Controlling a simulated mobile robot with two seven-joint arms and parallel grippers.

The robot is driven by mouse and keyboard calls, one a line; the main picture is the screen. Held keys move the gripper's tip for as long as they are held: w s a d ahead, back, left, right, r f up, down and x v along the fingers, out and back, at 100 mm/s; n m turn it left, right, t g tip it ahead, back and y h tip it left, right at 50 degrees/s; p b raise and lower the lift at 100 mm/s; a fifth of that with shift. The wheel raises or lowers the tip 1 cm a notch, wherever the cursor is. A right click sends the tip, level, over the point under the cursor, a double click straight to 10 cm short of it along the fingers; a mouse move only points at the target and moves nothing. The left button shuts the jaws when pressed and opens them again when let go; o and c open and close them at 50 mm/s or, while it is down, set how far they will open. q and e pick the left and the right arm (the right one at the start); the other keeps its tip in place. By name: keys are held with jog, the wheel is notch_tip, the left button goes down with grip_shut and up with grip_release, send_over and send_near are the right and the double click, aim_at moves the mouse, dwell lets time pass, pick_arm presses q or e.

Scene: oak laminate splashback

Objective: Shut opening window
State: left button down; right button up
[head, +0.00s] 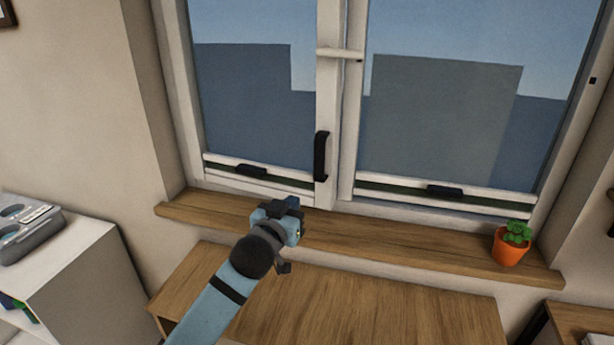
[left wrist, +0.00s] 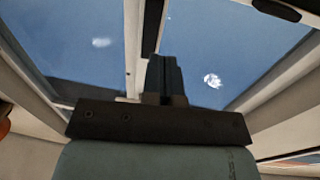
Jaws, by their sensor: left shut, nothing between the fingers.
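A white-framed window (head: 340,120) with two glazed panes fills the upper part of the head view. A black upright handle (head: 321,156) is on the middle frame post. Small black pulls sit on the bottom rails, one on the left pane (head: 251,171) and one on the right pane (head: 444,191). I cannot tell how far either pane stands open. My left gripper (head: 292,208) is shut and empty, over the sill below the black handle. In the left wrist view its closed fingers (left wrist: 166,76) point towards the glass and frame. My right gripper is not in view.
A wooden sill (head: 390,240) runs below the window, with a small plant in an orange pot (head: 508,250) at its right end. A wooden surface (head: 350,305) lies below the sill. A white cabinet (head: 90,270) with a grey device (head: 30,230) stands at left.

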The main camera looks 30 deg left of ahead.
pick_arm(q)
notch_tip(320, 180, up, 7)
jog(key=s+d, duration=0.2)
jog(key=p, duration=0.3)
send_near(321, 153)
jog(key=w, duration=0.4)
jog(key=w+a, duration=0.1)
jog(key=w, duration=0.2)
jog(key=shift+w, duration=0.2)
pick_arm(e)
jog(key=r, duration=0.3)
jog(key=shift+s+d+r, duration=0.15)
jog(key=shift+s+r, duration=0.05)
pick_arm(q)
jog(key=shift+w, duration=0.1)
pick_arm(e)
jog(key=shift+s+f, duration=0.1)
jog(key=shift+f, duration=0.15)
